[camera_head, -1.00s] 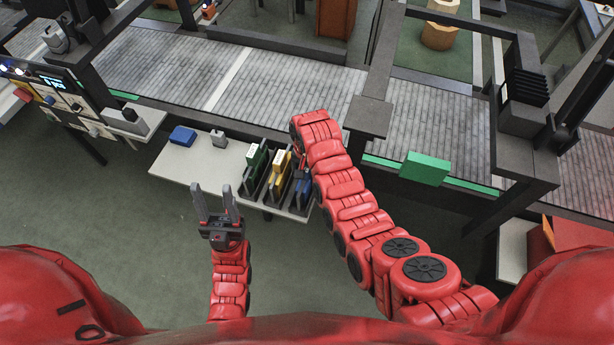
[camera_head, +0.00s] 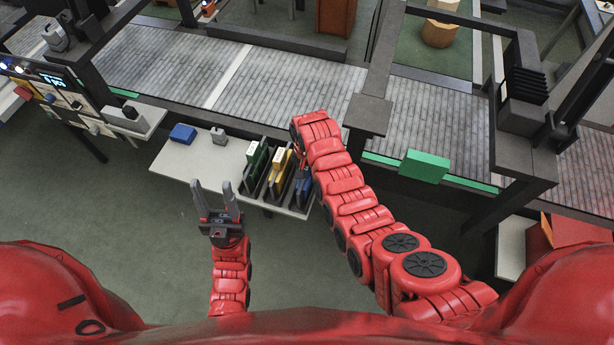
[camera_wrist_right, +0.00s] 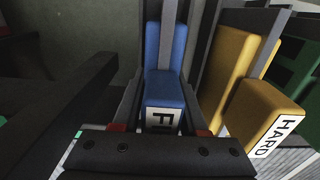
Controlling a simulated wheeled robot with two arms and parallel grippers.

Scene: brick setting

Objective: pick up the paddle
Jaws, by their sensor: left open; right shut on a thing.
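Three paddles stand in black slotted holders at the right end of a white shelf: a green one (camera_head: 257,157), a yellow one (camera_head: 278,168) and a blue one (camera_head: 303,188). In the right wrist view the blue paddle (camera_wrist_right: 165,50), with a partly hidden white label, sits between the fingers of my right gripper (camera_wrist_right: 162,118), which is shut on it. The yellow paddle (camera_wrist_right: 235,75), labelled "HARD", stands just beside it. In the head view my right arm covers most of that gripper. My left gripper (camera_head: 217,200) is open and empty, in front of the shelf.
The white shelf (camera_head: 180,160) also carries a blue block (camera_head: 183,133) and a small grey piece (camera_head: 218,135). A grey conveyor (camera_head: 290,90) runs behind it. A dark post (camera_head: 370,115) stands behind my right arm. A control panel (camera_head: 60,95) is at left.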

